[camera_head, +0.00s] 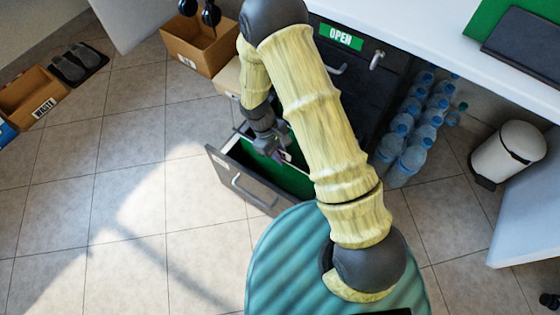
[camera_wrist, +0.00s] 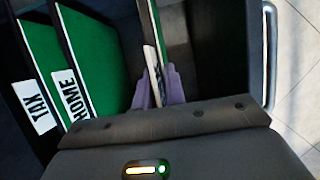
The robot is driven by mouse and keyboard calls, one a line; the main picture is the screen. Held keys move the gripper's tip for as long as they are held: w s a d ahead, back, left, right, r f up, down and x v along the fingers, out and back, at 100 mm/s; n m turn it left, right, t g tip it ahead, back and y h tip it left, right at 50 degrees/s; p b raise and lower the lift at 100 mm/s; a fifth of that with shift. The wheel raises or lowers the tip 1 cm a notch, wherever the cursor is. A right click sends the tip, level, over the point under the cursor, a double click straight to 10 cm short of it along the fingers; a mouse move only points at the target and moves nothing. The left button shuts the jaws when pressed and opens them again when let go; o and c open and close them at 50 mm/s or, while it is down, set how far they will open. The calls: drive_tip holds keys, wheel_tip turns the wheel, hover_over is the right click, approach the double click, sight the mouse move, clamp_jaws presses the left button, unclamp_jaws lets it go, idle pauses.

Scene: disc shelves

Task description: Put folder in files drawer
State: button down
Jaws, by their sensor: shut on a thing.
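The files drawer (camera_head: 228,165) is pulled open at the base of the dark cabinet, with a green interior visible. My gripper (camera_head: 272,148) is low over the drawer opening. In the wrist view my gripper (camera_wrist: 158,88) has its purple fingers shut on a thin folder (camera_wrist: 152,62), seen nearly edge-on with a white label partly hidden by the fingers. Green folders labelled TAX (camera_wrist: 35,105) and HOME (camera_wrist: 72,95) stand to its left, and the drawer front with its handle (camera_wrist: 269,55) is to its right. How deep the held folder sits is unclear.
The dark cabinet (camera_head: 355,95) carries a green OPEN sign (camera_head: 340,37). Cardboard boxes (camera_head: 200,45) stand behind the drawer. Several water bottles (camera_head: 408,130) and a white bin (camera_head: 508,152) are to the right.

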drive_tip(key=shift+f+b, duration=1.1)
drive_tip(key=shift+f, duration=1.1)
drive_tip(key=c, duration=1.5)
unclamp_jaws()
drive_tip(key=shift+o, duration=0.2)
drive_tip(key=p+v, duration=0.6)
drive_tip(key=v, duration=0.6)
